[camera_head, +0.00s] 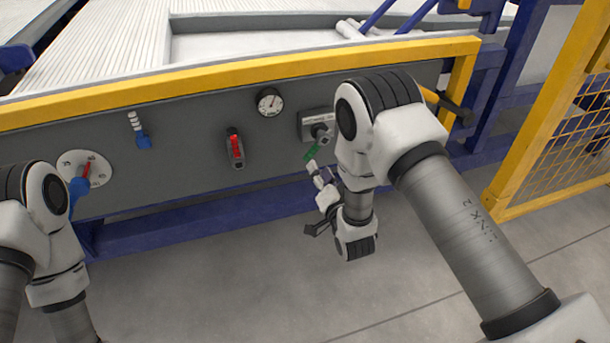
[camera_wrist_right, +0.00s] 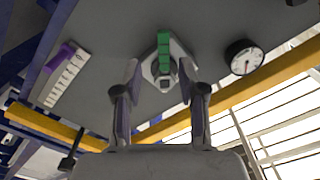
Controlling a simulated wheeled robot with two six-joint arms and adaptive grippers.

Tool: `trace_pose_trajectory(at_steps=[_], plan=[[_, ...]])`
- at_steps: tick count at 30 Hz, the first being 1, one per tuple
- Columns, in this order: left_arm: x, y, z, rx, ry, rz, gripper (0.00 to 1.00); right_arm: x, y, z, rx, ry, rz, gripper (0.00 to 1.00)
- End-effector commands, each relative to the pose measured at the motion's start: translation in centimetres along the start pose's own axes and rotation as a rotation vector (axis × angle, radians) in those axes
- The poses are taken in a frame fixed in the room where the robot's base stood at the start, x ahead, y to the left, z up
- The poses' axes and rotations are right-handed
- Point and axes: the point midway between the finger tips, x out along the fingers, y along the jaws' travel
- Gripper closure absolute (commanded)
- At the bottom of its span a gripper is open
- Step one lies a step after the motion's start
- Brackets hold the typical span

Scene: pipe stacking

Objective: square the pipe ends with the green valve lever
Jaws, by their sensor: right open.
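The green valve lever (camera_head: 312,151) sticks out down and left from its grey valve mount (camera_head: 316,124) on the right part of the grey panel. My right gripper (camera_head: 314,172) is just below the lever's lower end, pointing up at the panel. In the right wrist view the green lever (camera_wrist_right: 163,52) stands between and beyond the two open fingertips (camera_wrist_right: 162,72), with the grey valve body around its base. I see no contact between fingers and lever. My left arm enters at the left edge, but its gripper is not visible. The pipe ends cannot be made out clearly.
A yellow mesh fence (camera_head: 560,120) stands at right. The floor in front is clear.

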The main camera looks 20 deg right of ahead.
Motion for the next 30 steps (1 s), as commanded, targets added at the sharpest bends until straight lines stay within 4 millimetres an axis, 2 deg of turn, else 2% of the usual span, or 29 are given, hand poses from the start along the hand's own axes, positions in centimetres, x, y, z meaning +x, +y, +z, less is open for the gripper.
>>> trace_pose_trajectory(at_steps=[5, 12, 16, 22, 25, 26, 30], plan=[[0.6, 0.0, 0.0, -0.001, 0.001, 0.0, 0.6, 2.4, -0.1, -0.1, 0.0, 0.002, -0.003, 0.59], [1.9, 0.0, 0.0, -0.001, 0.0, 0.0, 0.6, 6.7, -0.1, 0.0, 0.0, 0.001, -0.002, 0.59], [2.0, 0.0, 0.0, -0.001, 0.0, 0.0, 0.6, 7.6, -0.1, -0.1, -0.001, -0.001, 0.0, 0.59], [1.9, 0.0, 0.0, -0.001, 0.0, 0.0, 0.6, 7.6, -0.1, -0.2, -0.001, -0.002, 0.001, 0.59], [1.9, 0.0, 0.0, -0.001, 0.0, 0.0, 0.6, 7.6, -0.1, -0.2, -0.001, -0.002, 0.001, 0.95], [1.9, 0.0, 0.0, -0.001, 0.0, 0.0, 0.6, 7.6, -0.1, -0.2, -0.001, -0.002, 0.001, 1.0], [1.9, 0.0, 0.0, -0.001, 0.0, 0.0, 0.6, 7.6, -0.1, -0.2, -0.001, -0.002, 0.001, 1.0]])
